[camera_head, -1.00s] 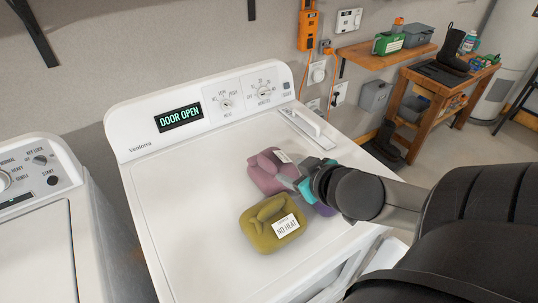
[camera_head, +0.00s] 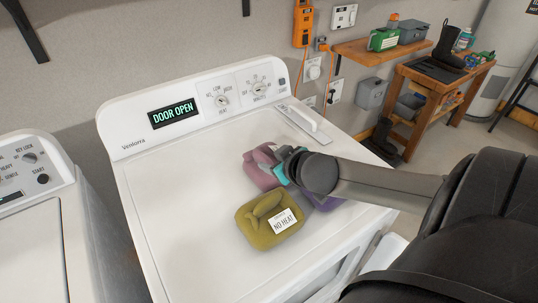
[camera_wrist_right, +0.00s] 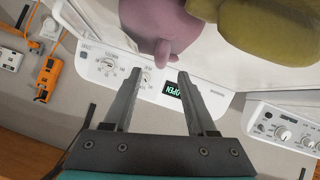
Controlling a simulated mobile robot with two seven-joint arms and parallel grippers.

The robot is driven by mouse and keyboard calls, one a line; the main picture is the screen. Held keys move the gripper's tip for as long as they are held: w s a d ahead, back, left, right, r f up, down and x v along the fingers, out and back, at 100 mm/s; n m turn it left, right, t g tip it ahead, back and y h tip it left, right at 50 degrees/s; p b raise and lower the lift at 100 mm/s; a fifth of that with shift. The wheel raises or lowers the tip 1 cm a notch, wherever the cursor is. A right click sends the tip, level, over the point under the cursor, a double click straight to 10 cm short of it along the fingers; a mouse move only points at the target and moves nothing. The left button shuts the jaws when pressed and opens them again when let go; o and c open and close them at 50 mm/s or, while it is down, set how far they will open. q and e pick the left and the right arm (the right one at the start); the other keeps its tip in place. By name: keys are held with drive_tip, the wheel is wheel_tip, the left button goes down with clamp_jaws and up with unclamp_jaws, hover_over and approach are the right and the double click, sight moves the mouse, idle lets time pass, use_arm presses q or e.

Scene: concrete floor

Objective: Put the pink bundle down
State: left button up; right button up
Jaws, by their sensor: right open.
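The pink bundle (camera_head: 258,174) lies on the white dryer top, behind the yellow bundle, and is partly covered by my gripper in the head view. My right gripper (camera_head: 284,160) is over its right side. In the right wrist view the pink bundle (camera_wrist_right: 156,22) is just beyond the tips of my open right gripper (camera_wrist_right: 158,76), with a clear gap between the two fingers. Whether a finger touches the bundle cannot be told. My left gripper is not in view.
The yellow bundle (camera_head: 258,232) with a "NO HEAT" tag sits in front of the pink one. A purple bundle (camera_head: 329,204) is partly hidden under my right wrist. The dryer top (camera_head: 180,215) is clear on the left. The control panel (camera_head: 205,108) reads "DOOR OPEN".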

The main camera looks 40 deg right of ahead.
sight(265, 158)
drive_tip(key=shift+b+x, duration=0.5)
drive_tip(key=shift+x, duration=1.9)
drive_tip(key=shift+s+f, duration=0.1)
clamp_jaws()
